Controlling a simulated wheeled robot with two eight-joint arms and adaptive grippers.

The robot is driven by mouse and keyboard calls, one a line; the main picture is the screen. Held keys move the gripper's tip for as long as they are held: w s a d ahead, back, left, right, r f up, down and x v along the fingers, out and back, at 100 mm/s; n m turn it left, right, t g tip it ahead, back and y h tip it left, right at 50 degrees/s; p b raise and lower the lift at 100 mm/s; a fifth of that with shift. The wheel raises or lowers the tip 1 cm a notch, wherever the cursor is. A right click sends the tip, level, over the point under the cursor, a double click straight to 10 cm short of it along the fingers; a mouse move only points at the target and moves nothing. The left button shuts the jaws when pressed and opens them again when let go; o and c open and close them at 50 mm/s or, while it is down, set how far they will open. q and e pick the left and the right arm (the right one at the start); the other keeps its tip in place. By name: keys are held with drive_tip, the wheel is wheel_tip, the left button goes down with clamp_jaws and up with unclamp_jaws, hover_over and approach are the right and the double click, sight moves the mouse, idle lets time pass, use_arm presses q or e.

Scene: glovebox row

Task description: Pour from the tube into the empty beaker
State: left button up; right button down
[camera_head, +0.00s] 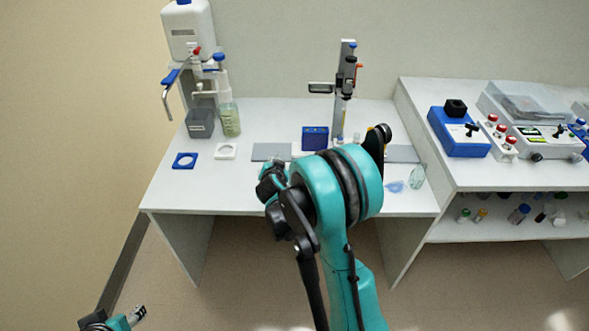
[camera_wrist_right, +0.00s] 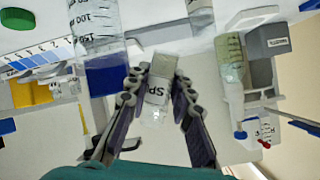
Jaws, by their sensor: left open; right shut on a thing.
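My right gripper (camera_wrist_right: 150,95) is shut on a clear tube (camera_wrist_right: 157,92) with a white label, seen in the right wrist view. What the tube holds cannot be told. A clear vessel with printed graduations (camera_wrist_right: 95,22), which looks like the beaker, shows at the upper left of that view, apart from the tube. Its contents are unclear. In the head view my right arm covers the middle of the bench, hiding the right fingers and the tube. My left gripper (camera_head: 134,316) is open and empty at the bottom left, low and away from the bench.
The bench holds a dispenser (camera_head: 188,30), a bottle (camera_head: 230,120), a grey box (camera_head: 200,124), a blue holder (camera_head: 184,160), a white holder (camera_head: 226,151), a blue block (camera_head: 314,138) and a tall stand (camera_head: 344,85). Clear glassware (camera_head: 417,176) stands at right. The front left bench is clear.

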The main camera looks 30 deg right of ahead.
sight(282, 159)
drive_tip(key=shift+s+d+r+m+y+p, duration=0.1)
drive_tip(key=shift+d+r+m+y+p, duration=0.15)
drive_tip(key=shift+r, duration=0.25)
drive_tip(key=shift+s+d+r+m+y+p, duration=0.1)
drive_tip(key=shift+r+m+p, duration=0.05)
drive_tip(key=shift+r+p, duration=0.25)
drive_tip(key=shift+s+d+r+m+y+p, duration=0.15)
drive_tip(key=shift+d+r+m+y+p, duration=0.1)
drive_tip(key=shift+d+m+y+p, duration=0.3)
drive_tip(key=shift+f, duration=0.25)
use_arm(q)
wheel_tip(282, 159, up, 3)
drive_tip(key=shift+f, duration=0.1)
use_arm(e)
drive_tip(key=shift+f+m+t, duration=0.1)
drive_tip(key=shift+m+t, duration=0.15)
drive_tip(key=shift+t, duration=0.05)
use_arm(q)
drive_tip(key=shift+b, duration=0.3)
use_arm(e)
drive_tip(key=shift+f+y, duration=0.2)
drive_tip(key=shift+y, duration=0.2)
use_arm(q)
drive_tip(key=shift+r+p, duration=0.35)
drive_tip(key=shift+p, duration=0.1)
use_arm(e)
drive_tip(key=shift+a+r+m+t+y, duration=0.1)
drive_tip(key=shift+r+m+t+y, duration=0.35)
drive_tip(key=shift+m, duration=0.25)
